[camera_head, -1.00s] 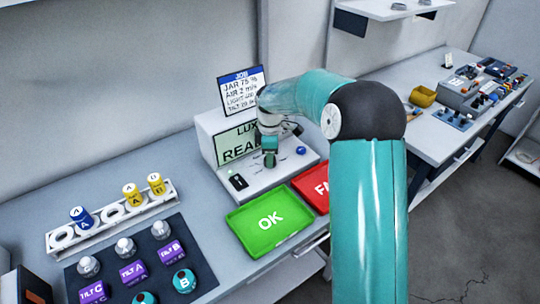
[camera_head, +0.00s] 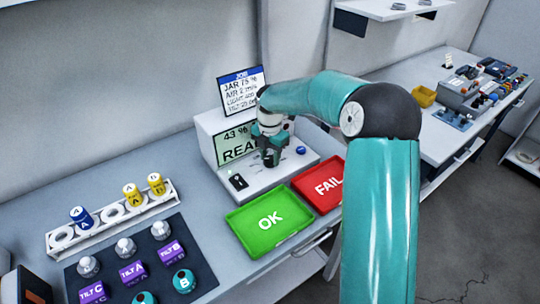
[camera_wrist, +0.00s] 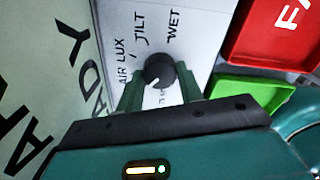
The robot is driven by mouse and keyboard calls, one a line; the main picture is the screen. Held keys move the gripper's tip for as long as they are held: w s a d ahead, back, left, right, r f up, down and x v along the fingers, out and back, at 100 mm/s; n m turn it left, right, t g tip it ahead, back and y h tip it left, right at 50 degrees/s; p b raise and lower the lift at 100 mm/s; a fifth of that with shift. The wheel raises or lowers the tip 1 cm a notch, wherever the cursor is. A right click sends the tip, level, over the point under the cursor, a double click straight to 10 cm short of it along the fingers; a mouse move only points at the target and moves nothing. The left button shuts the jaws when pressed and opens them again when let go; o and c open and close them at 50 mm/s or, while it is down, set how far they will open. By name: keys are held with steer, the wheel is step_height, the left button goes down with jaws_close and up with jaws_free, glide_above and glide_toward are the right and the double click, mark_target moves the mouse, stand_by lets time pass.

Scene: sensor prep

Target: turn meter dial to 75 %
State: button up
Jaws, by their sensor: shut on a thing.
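The meter (camera_head: 262,182) is a white box at the back of the bench with a green display (camera_head: 236,143). The display shows 43 % above a partly hidden word starting "REA". In the wrist view the black round dial (camera_wrist: 158,70) sits on the panel among the labels AIR, LUX, TILT and WET. A white mark shows on its near lower side. My gripper (camera_wrist: 160,84) is shut on the dial, with one green finger on each side. In the head view my gripper (camera_head: 271,156) hides the dial.
A job card (camera_head: 242,90) above the meter lists JAR 75 %. A green OK tray (camera_head: 238,222) and a red FAIL tray (camera_head: 319,203) lie in front. A rack of jars (camera_head: 100,229) and a dark mat (camera_head: 205,270) with sensors are at left.

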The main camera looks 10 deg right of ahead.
mark_target(270, 159)
steer(key=n, duration=0.6)
steer(key=shift+n, duration=0.3)
stand_by(0.4)
steer(key=o, duration=1)
step_height(270, 159, up, 14)
steer(key=shift+f, duration=0.1)
